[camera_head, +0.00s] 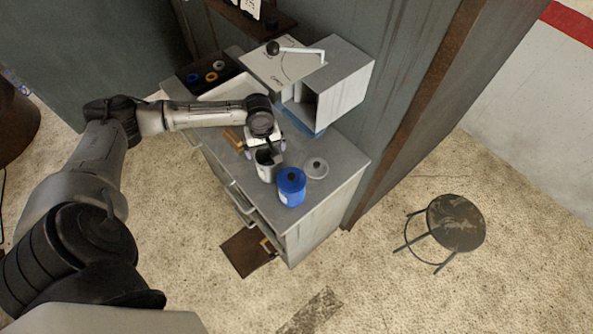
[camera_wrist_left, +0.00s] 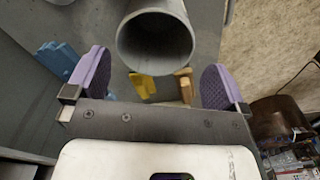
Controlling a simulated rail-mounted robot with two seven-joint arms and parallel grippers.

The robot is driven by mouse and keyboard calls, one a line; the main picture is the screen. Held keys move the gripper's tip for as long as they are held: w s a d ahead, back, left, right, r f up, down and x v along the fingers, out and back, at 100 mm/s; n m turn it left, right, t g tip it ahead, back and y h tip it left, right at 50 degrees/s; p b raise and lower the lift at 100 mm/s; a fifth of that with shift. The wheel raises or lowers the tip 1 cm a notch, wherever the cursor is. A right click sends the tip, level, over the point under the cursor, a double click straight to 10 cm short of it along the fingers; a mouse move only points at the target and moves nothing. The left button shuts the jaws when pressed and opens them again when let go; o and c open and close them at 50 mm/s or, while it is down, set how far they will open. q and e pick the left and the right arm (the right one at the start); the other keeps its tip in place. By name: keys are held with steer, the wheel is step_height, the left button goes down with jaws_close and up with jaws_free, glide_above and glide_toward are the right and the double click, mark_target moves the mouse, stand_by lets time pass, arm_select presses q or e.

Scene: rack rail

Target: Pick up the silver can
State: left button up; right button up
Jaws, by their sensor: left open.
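The silver can (camera_head: 266,166) stands upright on the grey cabinet's top, partly hidden behind my left gripper. My left gripper (camera_head: 265,148) is right by the can. In the left wrist view its purple finger pads (camera_wrist_left: 154,80) are spread wide, with nothing held between them. The can lies between the pads from side to side, with a gap on both sides. Whether a pad overlaps it in depth I cannot tell. My right gripper is not in view.
A blue lidded canister (camera_head: 291,186) stands close to the can, and a round grey lid (camera_head: 316,168) lies behind it. An open grey box (camera_head: 345,83) stands at the back. Yellow and wooden pieces (camera_wrist_left: 143,86) lie near the can. A stool (camera_head: 456,222) stands right.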

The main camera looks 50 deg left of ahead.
arm_select(q)
glide_above(268, 159)
steer(key=s+d, duration=0.2)
steer(key=d, duration=0.2)
steer(key=shift+w+a+f, duration=0.1)
steer(key=shift+a+f, duration=0.05)
steer(key=shift+f, duration=1.7)
steer(key=shift+w+a+f, duration=0.1)
steer(key=shift+f, duration=1.7)
steer(key=shift+c, duration=0.2)
steer(key=c, duration=0.7)
steer(key=shift+c, duration=0.2)
